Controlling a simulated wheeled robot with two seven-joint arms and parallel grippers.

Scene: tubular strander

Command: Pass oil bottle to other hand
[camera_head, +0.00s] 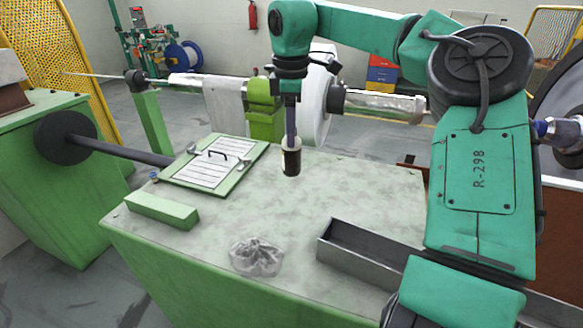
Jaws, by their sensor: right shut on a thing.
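The oil bottle (291,160) is a small dark brown bottle with a pale band near its top. It hangs upright above the green worktable. My right gripper (290,130) points down from the teal arm on the right and is shut on the bottle's top. Its fingers are narrow and partly merge with the bottle in the picture. My left gripper does not show in this view.
The table's middle is clear. Behind stands the strander's shaft with a white spool (316,105).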

